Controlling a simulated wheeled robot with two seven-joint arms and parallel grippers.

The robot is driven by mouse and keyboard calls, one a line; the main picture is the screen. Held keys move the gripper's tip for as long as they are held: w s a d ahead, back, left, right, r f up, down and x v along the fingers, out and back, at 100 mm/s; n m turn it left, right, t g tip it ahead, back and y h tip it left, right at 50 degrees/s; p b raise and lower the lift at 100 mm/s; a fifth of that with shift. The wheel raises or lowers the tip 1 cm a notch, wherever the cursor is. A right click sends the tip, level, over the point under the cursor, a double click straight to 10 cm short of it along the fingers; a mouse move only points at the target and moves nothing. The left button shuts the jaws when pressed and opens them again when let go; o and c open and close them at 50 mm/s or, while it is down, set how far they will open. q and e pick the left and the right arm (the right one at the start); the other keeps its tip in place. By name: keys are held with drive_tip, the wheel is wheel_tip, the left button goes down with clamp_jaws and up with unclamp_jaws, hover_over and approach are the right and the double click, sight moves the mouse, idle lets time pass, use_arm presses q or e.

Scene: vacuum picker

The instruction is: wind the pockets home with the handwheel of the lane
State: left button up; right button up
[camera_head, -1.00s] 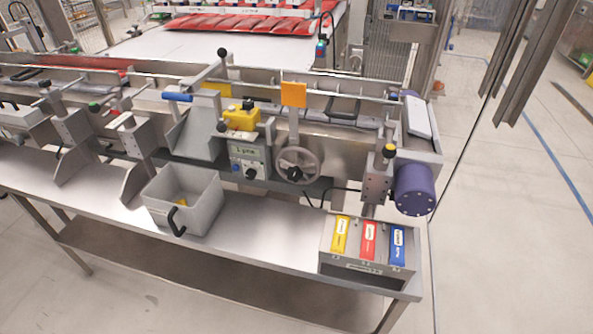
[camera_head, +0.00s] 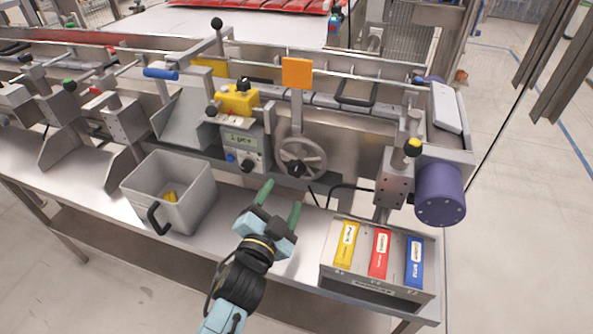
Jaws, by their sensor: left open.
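The handwheel (camera_head: 319,163) of the lane is a grey spoked wheel with a dark knob, mounted upright on the front of the machine, below an orange plate (camera_head: 297,72). My left gripper (camera_head: 279,200) is in front of the bench, below and left of the handwheel and apart from it. Its two green fingers are spread and point up toward the machine, with nothing between them. The pockets cannot be made out clearly. My right gripper is not in view.
A grey bin (camera_head: 201,199) with a dark handle stands left of my gripper. A box with yellow, red and blue labelled cards (camera_head: 379,254) stands to its right. A control box (camera_head: 240,150) with knobs is left of the wheel; a purple motor (camera_head: 440,195) is at right.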

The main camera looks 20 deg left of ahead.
sight(295, 171)
use_arm(q)
drive_tip(key=w+b, duration=0.1)
drive_tip(key=w, duration=0.8)
drive_tip(key=shift+d+f, duration=0.1)
drive_tip(key=shift+d, duration=0.05)
drive_tip(key=shift+w, duration=0.5)
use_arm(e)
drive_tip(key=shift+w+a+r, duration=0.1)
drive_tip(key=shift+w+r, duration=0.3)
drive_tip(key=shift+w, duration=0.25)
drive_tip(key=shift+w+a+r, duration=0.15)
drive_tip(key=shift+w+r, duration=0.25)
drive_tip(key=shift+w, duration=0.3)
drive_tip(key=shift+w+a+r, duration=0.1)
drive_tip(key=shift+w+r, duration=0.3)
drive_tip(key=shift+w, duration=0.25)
